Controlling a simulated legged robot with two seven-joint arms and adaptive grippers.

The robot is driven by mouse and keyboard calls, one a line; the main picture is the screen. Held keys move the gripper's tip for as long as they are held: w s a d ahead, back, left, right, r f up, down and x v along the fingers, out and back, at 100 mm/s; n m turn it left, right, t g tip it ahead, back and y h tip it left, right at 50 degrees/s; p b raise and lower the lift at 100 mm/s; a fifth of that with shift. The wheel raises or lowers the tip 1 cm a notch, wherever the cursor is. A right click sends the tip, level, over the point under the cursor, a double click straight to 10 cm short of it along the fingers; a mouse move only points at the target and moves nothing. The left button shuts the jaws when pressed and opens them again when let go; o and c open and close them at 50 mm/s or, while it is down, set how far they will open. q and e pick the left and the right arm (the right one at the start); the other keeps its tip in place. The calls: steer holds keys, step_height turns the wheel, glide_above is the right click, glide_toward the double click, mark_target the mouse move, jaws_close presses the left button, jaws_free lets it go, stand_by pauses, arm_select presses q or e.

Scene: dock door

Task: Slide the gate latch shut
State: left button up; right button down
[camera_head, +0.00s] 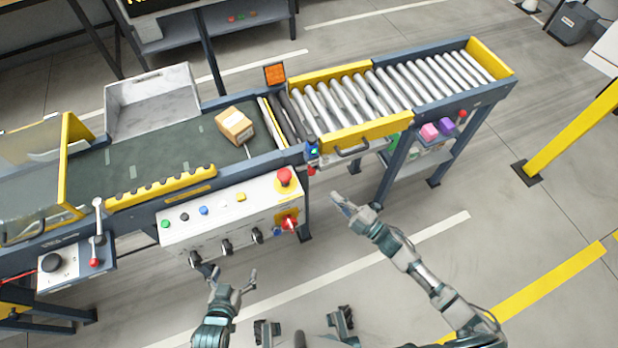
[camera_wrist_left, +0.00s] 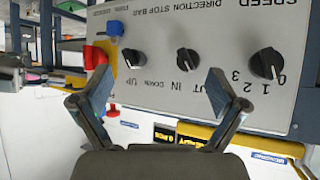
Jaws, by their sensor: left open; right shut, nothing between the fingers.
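The yellow side gate (camera_head: 366,136) with a dark bar handle (camera_head: 352,151) stands along the near side of the roller conveyor. At its left end is a small dark and blue fitting (camera_head: 312,150) with a red part below it, perhaps the latch; its position is too small to tell. My right gripper (camera_head: 341,203) is shut and empty, in front of and below the gate, apart from it. My left gripper (camera_head: 231,275) is open and empty below the control panel (camera_head: 230,215). In the left wrist view its spread fingers (camera_wrist_left: 160,88) frame the panel's black knobs.
A cardboard box (camera_head: 234,125) sits on the green belt (camera_head: 150,147). A red stop button (camera_head: 285,176) and a red-yellow switch (camera_head: 289,222) are on the panel. A lever (camera_head: 98,220) stands at left. A yellow post (camera_head: 575,130) is at right. The floor before the gate is clear.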

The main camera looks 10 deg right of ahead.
mark_target(314, 170)
arm_select(q)
steer(key=shift+r, duration=0.35)
arm_select(e)
steer(key=shift+a+r, duration=0.1)
steer(key=shift+r, duration=0.15)
arm_select(q)
steer(key=shift+w+d+r+t+h+b, duration=0.15)
steer(key=shift+w+d+r+t+b, duration=0.15)
steer(key=shift+w+r+t, duration=0.35)
steer(key=shift+w+d+r+t+h+b, duration=0.15)
steer(key=shift+w+d+r+t+b, duration=0.15)
steer(key=shift+w+r+t, duration=0.35)
arm_select(e)
steer(key=x, duration=1)
steer(key=shift+s, duration=0.1)
steer(key=d, duration=0.3)
steer(key=shift+w+d, duration=0.1)
steer(key=shift+w, duration=0.3)
arm_select(q)
steer(key=shift+s+a+f+g, duration=0.2)
steer(key=shift+a+f+g, duration=0.05)
steer(key=shift+g, duration=0.05)
arm_select(e)
steer(key=shift+d+f, duration=0.1)
